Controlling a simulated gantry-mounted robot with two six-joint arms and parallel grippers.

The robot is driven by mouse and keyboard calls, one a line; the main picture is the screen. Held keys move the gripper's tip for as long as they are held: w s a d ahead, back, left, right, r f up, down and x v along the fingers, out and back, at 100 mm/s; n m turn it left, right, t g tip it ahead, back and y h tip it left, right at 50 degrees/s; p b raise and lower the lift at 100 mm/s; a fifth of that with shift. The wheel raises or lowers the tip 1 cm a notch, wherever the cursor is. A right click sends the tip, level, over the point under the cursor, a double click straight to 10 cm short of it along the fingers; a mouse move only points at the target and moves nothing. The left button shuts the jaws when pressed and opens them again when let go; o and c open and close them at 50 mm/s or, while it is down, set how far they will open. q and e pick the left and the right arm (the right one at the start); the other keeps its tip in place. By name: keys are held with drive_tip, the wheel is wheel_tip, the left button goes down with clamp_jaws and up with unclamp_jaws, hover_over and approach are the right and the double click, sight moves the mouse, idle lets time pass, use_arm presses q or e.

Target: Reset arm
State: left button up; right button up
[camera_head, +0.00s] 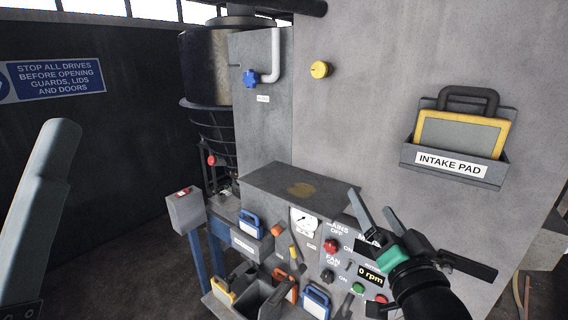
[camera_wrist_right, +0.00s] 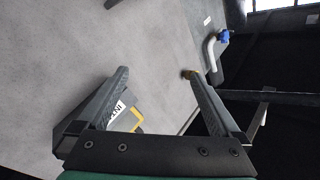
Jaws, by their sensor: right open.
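My right gripper (camera_head: 372,202) is in the lower right of the head view, in front of the control panel (camera_head: 343,240). Its two fingers are spread apart with nothing between them. In the right wrist view the same gripper (camera_wrist_right: 156,74) shows open and empty, facing the grey wall. The fingers cover part of the panel's upper labels.
The intake pad (camera_head: 459,134) sits in its wall holder at the right. A yellow knob (camera_head: 320,69) and a blue valve handle (camera_head: 250,78) are higher up. Below stand a grey switch box (camera_head: 186,210) and bins with blue, orange and yellow items. A dark mesh drum stands behind.

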drive_tip(key=s+d+r+n+t, duration=0.1)
drive_tip(key=s+r+n+t, duration=0.5)
drive_tip(key=s+r, duration=1.2)
drive_tip(key=s+t, duration=0.2)
drive_tip(key=s, duration=0.1)
drive_tip(key=shift+s+d+r+y, duration=0.3)
drive_tip(key=shift+s+r, duration=0.1)
